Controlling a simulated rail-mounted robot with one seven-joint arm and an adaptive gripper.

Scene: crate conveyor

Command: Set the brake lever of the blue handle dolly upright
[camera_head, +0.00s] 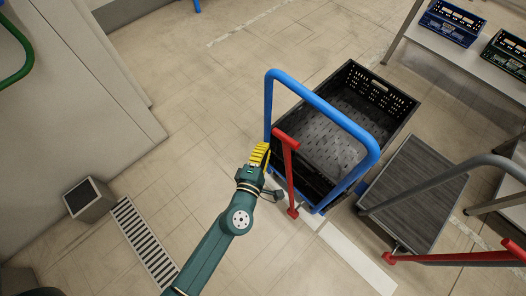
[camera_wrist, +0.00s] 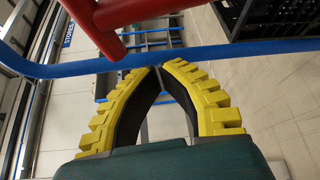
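The blue handle dolly (camera_head: 316,210) stands right of my gripper, with its blue push handle (camera_head: 322,106) raised. Its red brake lever (camera_head: 288,170) rises from a pivot at the dolly's near end to a short crossbar beside the handle. It looks raised, but I cannot tell whether it is fully upright. My gripper (camera_head: 265,155) is just left of the lever's top. In the wrist view my gripper's yellow fingers (camera_wrist: 157,68) meet at the tips with nothing seen between them. The red lever (camera_wrist: 112,18) and the blue handle (camera_wrist: 230,53) cross beyond the fingers. Contact is unclear.
A black crate (camera_head: 398,108) sits on the blue handle dolly. A grey handle dolly (camera_head: 420,195) stands at right, its red lever (camera_head: 460,258) lying low. A table (camera_head: 450,62) with blue and black crates is at upper right. Open floor lies left of my gripper.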

